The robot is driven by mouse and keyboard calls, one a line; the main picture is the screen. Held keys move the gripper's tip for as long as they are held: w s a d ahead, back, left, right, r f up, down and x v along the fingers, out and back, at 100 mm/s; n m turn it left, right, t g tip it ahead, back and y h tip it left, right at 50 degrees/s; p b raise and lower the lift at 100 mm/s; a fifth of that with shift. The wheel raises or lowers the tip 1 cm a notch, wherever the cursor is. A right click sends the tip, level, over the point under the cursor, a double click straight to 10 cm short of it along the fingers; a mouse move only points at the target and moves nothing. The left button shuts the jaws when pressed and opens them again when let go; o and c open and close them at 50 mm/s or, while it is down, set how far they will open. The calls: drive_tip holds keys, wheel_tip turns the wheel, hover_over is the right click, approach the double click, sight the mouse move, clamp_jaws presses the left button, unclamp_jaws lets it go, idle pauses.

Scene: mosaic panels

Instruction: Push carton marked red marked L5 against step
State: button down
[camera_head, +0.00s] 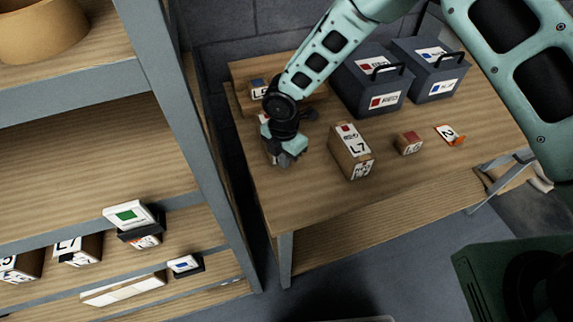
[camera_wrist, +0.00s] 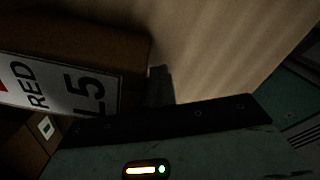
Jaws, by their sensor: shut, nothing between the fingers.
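The carton marked RED L5 (camera_wrist: 75,45) fills the upper left of the wrist view. It is brown with a white label and a bit of red at the label's edge. In the head view it is mostly hidden behind my gripper (camera_head: 290,158), with a sliver showing at the left. My gripper is shut and empty, low over the table beside the carton; I cannot tell whether they touch. The step (camera_head: 245,69) is a raised wooden block at the table's back left. The gap between carton and step is hidden by my arm.
A carton marked L7 (camera_head: 351,153) stands right of my gripper, with a small red-topped box (camera_head: 409,143) and an orange-edged tag (camera_head: 449,134) beyond. Two dark toolboxes (camera_head: 362,92) (camera_head: 440,85) stand behind. A shelf rack (camera_head: 215,150) is close on the left. The table's front is clear.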

drive_tip(key=shift+w+a, duration=0.25)
drive_tip(key=shift+w, duration=0.55)
drive_tip(key=shift+w, duration=0.2)
drive_tip(key=shift+w+a, duration=0.2)
drive_tip(key=shift+w, duration=0.4)
drive_tip(key=shift+w+a, duration=0.15)
drive_tip(key=shift+w, duration=0.45)
drive_tip(key=shift+w+a+b, duration=0.25)
drive_tip(key=shift+w+b, duration=0.25)
drive_tip(key=shift+w, duration=0.2)
drive_tip(key=shift+w+a, duration=0.1)
drive_tip(key=shift+w, duration=0.3)
drive_tip(key=shift+w, duration=0.2)
drive_tip(key=shift+s+d, duration=0.2)
drive_tip(key=shift+s, duration=0.55)
drive_tip(key=shift+s+d, duration=0.15)
drive_tip(key=shift+s, duration=0.55)
drive_tip(key=shift+r, duration=0.1)
